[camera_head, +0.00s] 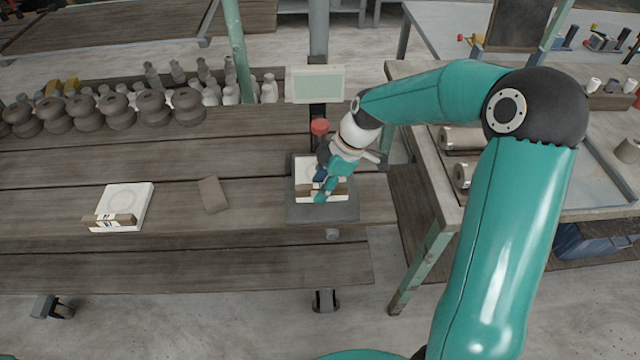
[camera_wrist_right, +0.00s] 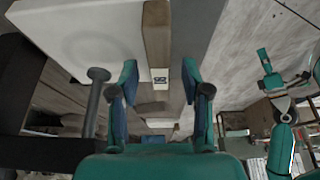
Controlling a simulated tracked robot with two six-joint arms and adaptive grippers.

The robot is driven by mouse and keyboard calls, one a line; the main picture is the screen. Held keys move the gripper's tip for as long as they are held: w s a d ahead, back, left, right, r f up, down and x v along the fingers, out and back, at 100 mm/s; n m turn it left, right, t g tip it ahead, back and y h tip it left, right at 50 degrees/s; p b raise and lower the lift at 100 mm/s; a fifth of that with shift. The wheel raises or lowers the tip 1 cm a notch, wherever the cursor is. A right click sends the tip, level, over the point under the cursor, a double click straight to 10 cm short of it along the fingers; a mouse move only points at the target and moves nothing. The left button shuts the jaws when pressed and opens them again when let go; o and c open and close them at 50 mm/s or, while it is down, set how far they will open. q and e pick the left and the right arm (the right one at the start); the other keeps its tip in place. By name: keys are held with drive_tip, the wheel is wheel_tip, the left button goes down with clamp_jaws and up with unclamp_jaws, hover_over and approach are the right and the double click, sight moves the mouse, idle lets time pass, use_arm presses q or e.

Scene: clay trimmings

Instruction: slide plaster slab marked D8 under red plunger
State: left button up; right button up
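A white plaster slab (camera_head: 307,165) with a wooden handle strip along one edge lies on the grey base plate (camera_head: 322,212) of a stand, just in front of the red plunger (camera_head: 320,127). My right gripper (camera_head: 328,186) is over this slab's strip and partly hides it. In the right wrist view the slab (camera_wrist_right: 85,28) is close, and its wooden strip (camera_wrist_right: 157,40) runs between my open fingers (camera_wrist_right: 160,82), with a gap on each side. The strip's label is too small to read surely. My left gripper (camera_wrist_right: 272,80) seems to show at the right, its opening unclear.
A second white slab (camera_head: 127,197) with a labelled wooden strip lies on the left of the bench. A small brown block (camera_head: 213,195) lies between the slabs. Dark rounded pieces (camera_head: 118,112) and several pale bottles stand along the back. A screen (camera_head: 317,85) is above the plunger.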

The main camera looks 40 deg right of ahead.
drive_tip(key=v, duration=1.1)
drive_tip(key=shift+r, duration=0.4)
